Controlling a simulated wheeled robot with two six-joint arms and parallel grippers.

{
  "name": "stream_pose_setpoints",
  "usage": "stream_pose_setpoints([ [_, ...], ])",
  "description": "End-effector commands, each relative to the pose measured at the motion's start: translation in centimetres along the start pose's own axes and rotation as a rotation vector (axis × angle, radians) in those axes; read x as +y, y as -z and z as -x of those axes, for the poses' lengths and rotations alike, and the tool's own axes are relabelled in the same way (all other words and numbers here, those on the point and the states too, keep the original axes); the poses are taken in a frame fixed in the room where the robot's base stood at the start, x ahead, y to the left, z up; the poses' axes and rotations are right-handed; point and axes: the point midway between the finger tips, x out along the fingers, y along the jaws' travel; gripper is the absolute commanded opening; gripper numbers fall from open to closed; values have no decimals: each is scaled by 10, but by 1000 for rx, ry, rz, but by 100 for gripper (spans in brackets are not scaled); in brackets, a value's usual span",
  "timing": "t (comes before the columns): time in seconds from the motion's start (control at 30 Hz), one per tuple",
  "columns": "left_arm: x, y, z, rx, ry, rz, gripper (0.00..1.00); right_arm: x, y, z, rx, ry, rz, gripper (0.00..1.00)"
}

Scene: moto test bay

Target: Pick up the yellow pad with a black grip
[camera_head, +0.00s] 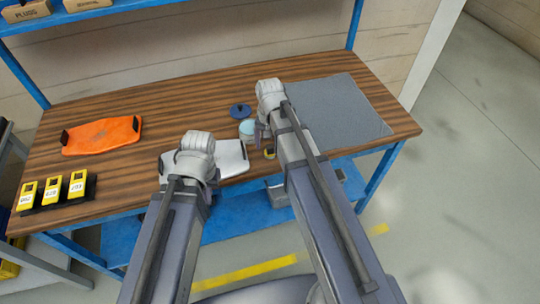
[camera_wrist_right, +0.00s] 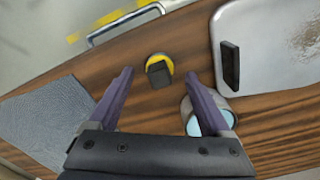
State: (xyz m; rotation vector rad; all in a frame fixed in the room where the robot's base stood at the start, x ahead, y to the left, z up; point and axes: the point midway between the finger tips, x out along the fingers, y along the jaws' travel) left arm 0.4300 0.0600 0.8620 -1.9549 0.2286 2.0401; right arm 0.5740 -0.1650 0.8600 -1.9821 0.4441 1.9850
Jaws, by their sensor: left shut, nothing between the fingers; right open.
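The yellow pad (camera_wrist_right: 168,61) is round, with a black block grip (camera_wrist_right: 160,76) on top. It lies on the wood-grained bench, between the fingertips of my right gripper (camera_wrist_right: 159,77) in the right wrist view. That gripper is open and points down over it; the fingers appear apart from the grip. In the head view only a small part of the yellow pad (camera_head: 270,153) shows beside my right arm. My left gripper (camera_head: 190,168) is over the near part of the bench by the white tray, shut and empty, its fingers mostly hidden by my arm.
A jar with light blue contents (camera_wrist_right: 212,112) stands close by my right finger. A white tray (camera_head: 233,160) with a black handle is left of the pad. A blue pad (camera_head: 241,111), grey mat (camera_head: 345,110), orange tray (camera_head: 103,136) and yellow devices (camera_head: 52,190) also occupy the bench.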

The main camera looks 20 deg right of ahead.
Motion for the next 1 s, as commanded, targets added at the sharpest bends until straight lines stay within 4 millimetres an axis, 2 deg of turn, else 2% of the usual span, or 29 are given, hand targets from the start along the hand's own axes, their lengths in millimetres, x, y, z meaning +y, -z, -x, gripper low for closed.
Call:
stream_pose_setpoints([
  [0.03,1,1,-14,0,0,0,0,0,0,-14,0,0,0,82],
  [0.13,2,1,-23,0,0,0,0,0,0,-24,0,0,0,82],
  [0.43,2,1,-24,0,0,0,0,0,0,-24,0,0,0,82],
  [1.0,2,1,-24,0,0,0,0,0,0,-24,0,0,0,19],
])
